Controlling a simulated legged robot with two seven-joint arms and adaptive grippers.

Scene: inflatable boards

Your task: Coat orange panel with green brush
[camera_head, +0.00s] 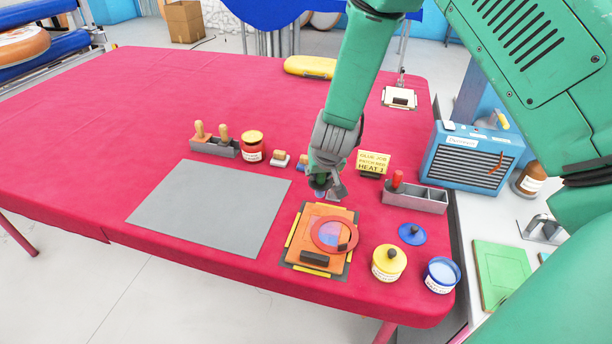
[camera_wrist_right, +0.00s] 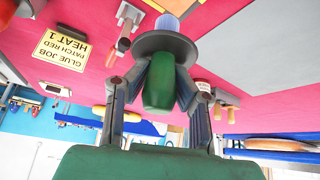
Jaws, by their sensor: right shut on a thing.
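My right gripper (camera_head: 325,178) hangs just above the back edge of the orange panel (camera_head: 301,244). In the wrist view the right gripper (camera_wrist_right: 160,90) is shut on the green brush (camera_wrist_right: 158,85), whose green handle sits between the fingers, with a dark round collar and blue-violet bristles beyond. In the head view the gripper hides most of the brush. The panel lies on a dark grey mat with yellow strips; a red-orange ring surrounds a blue and pink patch on it, and a dark block rests at its front. Whether bristles touch the panel is unclear. My left gripper is not in view.
An open blue pot (camera_head: 442,276), a yellow-lidded jar (camera_head: 387,265) and a blue lid (camera_head: 411,234) stand right of the panel. A grey tray (camera_head: 427,200) and sign (camera_head: 373,162) stand behind. A flat grey sheet (camera_head: 210,205) lies left; the red table's far left is clear.

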